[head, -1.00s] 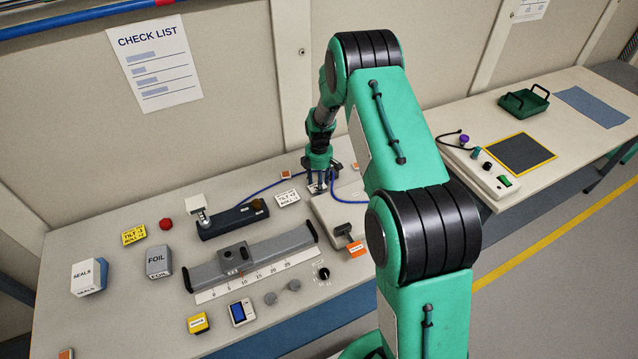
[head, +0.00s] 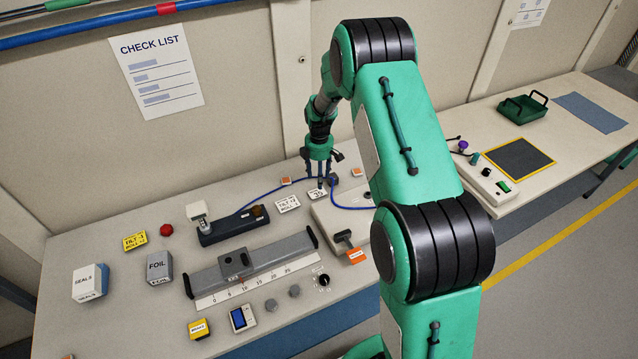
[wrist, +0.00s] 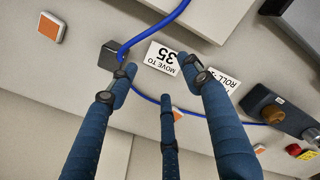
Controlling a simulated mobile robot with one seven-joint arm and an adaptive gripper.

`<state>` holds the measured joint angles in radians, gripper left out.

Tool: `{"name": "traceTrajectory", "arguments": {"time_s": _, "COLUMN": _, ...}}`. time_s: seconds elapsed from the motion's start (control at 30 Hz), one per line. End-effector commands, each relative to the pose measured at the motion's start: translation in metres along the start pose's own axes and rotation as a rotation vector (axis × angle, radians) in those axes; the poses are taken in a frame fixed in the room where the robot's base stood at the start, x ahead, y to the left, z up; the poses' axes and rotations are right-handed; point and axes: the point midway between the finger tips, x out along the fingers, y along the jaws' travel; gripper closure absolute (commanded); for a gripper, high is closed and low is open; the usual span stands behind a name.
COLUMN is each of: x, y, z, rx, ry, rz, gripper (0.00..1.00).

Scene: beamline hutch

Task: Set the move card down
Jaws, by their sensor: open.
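The move card (wrist: 163,57), white and printed "MOVE TO 35", lies flat on the bench top in the wrist view, upside down to that camera. It also shows in the head view (head: 317,194), just below my fingertips. My gripper (head: 320,173) is above it with nothing held; its blue fingers (wrist: 160,82) stand spread apart in the wrist view.
A black block (wrist: 112,54) with a blue cable (wrist: 155,28) sits close beside the move card. A pale box (head: 335,215) stands in front of it, and a dark instrument (head: 233,225) is to the left. Small orange-topped blocks (wrist: 50,28) lie nearby.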

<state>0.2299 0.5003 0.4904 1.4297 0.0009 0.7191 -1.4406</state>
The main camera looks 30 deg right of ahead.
Motion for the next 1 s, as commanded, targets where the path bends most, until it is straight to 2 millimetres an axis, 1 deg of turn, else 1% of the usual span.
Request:
{"name": "traceTrajectory", "arguments": {"time_s": 0.03, "x": -0.010, "y": 0.000, "z": 0.000, "rx": 0.000, "ry": 0.000, "rz": 0.001, "gripper": 0.51}}
{"name": "traceTrajectory", "arguments": {"time_s": 0.1, "x": -0.021, "y": 0.000, "z": 0.000, "rx": 0.000, "ry": 0.000, "rz": 0.001, "gripper": 0.51}}
{"name": "traceTrajectory", "arguments": {"time_s": 0.2, "x": -0.032, "y": 0.000, "z": 0.000, "rx": 0.000, "ry": 0.000, "rz": 0.001, "gripper": 0.51}}
{"name": "traceTrajectory", "arguments": {"time_s": 0.33, "x": -0.042, "y": 0.000, "z": 0.000, "rx": 0.000, "ry": 0.000, "rz": 0.000, "gripper": 0.51}}
{"name": "traceTrajectory", "arguments": {"time_s": 0.5, "x": -0.047, "y": 0.000, "z": 0.000, "rx": 0.000, "ry": 0.000, "rz": 0.000, "gripper": 0.51}}
{"name": "traceTrajectory", "arguments": {"time_s": 1.0, "x": -0.047, "y": 0.000, "z": 0.000, "rx": 0.000, "ry": 0.000, "rz": 0.000, "gripper": 0.51}}
